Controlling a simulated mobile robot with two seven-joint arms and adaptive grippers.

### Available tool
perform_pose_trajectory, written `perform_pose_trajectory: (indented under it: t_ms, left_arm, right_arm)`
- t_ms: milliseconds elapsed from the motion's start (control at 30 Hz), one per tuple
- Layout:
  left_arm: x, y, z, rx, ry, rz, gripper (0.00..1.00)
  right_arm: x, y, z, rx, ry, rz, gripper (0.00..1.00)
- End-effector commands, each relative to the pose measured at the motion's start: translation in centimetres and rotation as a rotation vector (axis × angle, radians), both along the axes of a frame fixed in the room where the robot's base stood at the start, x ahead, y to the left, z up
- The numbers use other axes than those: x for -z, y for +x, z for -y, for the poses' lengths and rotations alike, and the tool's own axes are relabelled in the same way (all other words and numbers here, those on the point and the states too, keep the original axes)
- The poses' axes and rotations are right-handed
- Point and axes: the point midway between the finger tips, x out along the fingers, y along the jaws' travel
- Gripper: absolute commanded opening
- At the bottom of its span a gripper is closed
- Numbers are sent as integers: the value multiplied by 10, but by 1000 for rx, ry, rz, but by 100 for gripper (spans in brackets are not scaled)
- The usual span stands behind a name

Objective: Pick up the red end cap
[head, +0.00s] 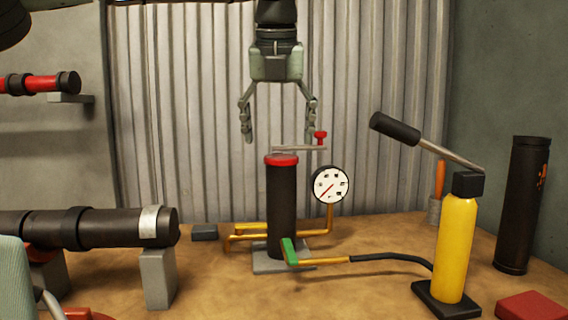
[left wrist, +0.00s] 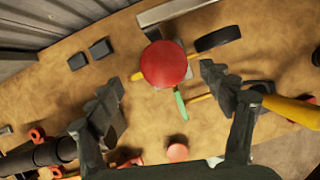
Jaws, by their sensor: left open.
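The red end cap (head: 281,159) sits on top of the upright black riser pipe (head: 281,210). In the left wrist view the red end cap (left wrist: 166,64) is a round red disc, lying between my finger lines and apart from both fingers. My left gripper (head: 278,122) hangs pointing down above the cap, fingers spread wide and empty. It also shows in the left wrist view (left wrist: 165,82). A thin metal bar with a red knob (head: 320,136) shows just above and right of the cap. My right gripper cannot be made out.
A round gauge (head: 330,185) stands right of the pipe. A green-handled valve (head: 289,251) is at its foot. A yellow pump (head: 455,240) with a long lever stands at right. A horizontal black pipe (head: 100,228) rests on supports at left. A corrugated wall is behind.

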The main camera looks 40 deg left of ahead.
Motion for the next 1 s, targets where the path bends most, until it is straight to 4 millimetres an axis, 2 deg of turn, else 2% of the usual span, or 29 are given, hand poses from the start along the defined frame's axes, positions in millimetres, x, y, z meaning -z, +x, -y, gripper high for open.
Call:
perform_pose_trajectory:
  t_ms: [333,600,1000]
  left_arm:
    - [43,13,-6,2,-2,0,81]
    - [48,15,-8,1,-1,3,81]
    - [48,15,-8,1,-1,3,32]
  right_arm:
    - [7,-2,1,1,2,-4,0]
    - [9,-2,0,1,4,-5,0]
    - [7,2,0,0,2,2,0]
